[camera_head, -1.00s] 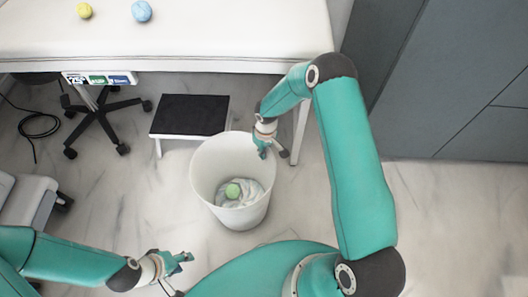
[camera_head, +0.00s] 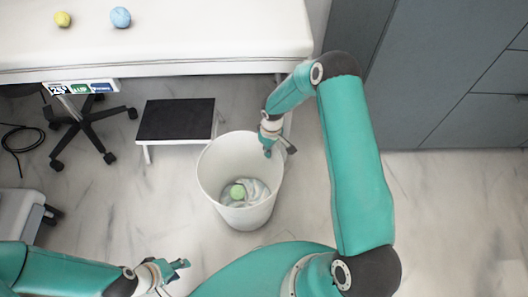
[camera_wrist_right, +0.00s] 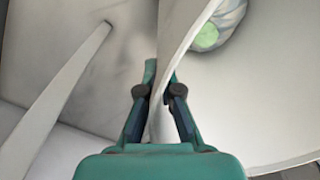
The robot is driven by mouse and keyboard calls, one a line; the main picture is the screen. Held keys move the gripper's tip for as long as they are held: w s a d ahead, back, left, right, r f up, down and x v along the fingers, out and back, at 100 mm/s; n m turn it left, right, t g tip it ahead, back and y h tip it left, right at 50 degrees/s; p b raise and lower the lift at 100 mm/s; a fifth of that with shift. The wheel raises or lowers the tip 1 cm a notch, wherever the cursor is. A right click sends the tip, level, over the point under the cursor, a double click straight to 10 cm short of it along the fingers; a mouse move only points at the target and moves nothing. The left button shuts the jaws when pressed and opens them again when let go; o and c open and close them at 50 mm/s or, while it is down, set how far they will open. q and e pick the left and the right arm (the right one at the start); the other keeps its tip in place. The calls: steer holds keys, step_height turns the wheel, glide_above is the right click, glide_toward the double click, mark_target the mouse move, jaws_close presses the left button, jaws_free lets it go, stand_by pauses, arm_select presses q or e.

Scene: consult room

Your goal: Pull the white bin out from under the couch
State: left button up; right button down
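The white bin (camera_head: 215,195) stands upright on the floor, below the front edge of the couch (camera_head: 200,38) in the head view. A green ball (camera_head: 237,191) and a crumpled pale liner or cloth lie inside it. My right gripper (camera_head: 272,149) is at the bin's right rim. In the right wrist view its fingers (camera_wrist_right: 161,78) straddle the bin wall (camera_wrist_right: 250,110) and appear closed on it. My left gripper (camera_head: 184,264) is low at the left, apart from the bin; its finger opening is unclear.
A black-topped step stool (camera_head: 176,119) stands left of the bin. A wheeled chair base (camera_head: 88,128) and a cable (camera_head: 22,140) lie farther left. Grey cabinets (camera_head: 450,75) stand at the right. Yellow (camera_head: 62,19) and blue (camera_head: 121,18) balls rest on the couch.

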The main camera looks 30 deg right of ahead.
steer(key=shift+s+d, duration=0.15)
steer(key=shift+d, duration=0.15)
steer(key=c, duration=1.2)
jaws_free()
steer(key=shift+c, duration=0.2)
step_height(320, 180, up, 12)
steer(key=shift+d, duration=0.3)
steer(key=shift+f, duration=0.1)
